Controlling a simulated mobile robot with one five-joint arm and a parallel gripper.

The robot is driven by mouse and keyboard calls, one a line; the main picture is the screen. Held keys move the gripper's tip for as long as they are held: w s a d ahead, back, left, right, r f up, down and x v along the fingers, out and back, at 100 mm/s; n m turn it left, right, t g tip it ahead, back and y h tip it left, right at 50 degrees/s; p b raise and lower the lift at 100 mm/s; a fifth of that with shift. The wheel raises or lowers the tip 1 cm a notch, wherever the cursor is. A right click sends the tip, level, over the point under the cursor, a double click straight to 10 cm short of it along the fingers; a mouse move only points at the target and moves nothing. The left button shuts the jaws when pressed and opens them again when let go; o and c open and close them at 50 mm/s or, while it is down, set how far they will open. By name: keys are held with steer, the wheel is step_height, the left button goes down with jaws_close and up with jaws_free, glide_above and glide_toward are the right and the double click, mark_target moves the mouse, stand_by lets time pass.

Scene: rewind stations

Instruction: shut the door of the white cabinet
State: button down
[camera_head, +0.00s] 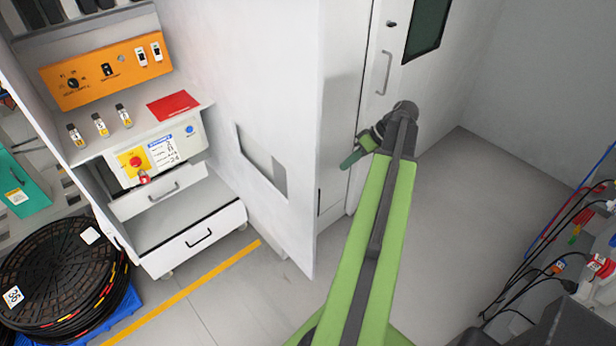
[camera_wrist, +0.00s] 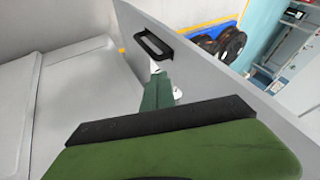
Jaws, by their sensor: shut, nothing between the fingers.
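A tall white panel (camera_head: 235,75) with a rectangular cutout or inset stands in the middle of the head view. It looks like part of the white cabinet, with its near edge jutting toward me. My gripper (camera_head: 352,160) is shut and empty, just right of that edge, its green fingers pointing left. In the wrist view a pale panel (camera_wrist: 215,85) bears a black bar handle (camera_wrist: 153,44). It looks like the cabinet door, standing open. The gripper tip (camera_wrist: 157,88) is close below the handle; I cannot tell whether it touches the panel.
Left stands a workstation with an orange control panel (camera_head: 107,72) and open drawers (camera_head: 200,237). Cable reels (camera_head: 55,270) lie beside it. A grey-handled tall door (camera_head: 375,110) is behind my arm. Cabled equipment (camera_head: 590,265) stands at right. Floor (camera_head: 480,200) between is clear.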

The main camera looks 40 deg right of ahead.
steer(key=w+a+f+b, duration=0.5)
steer(key=a+f+b, duration=0.2)
steer(key=a+b, duration=0.1)
steer(key=shift+a+f, duration=0.15)
steer(key=shift+f, duration=0.25)
steer(key=shift+a, duration=0.1)
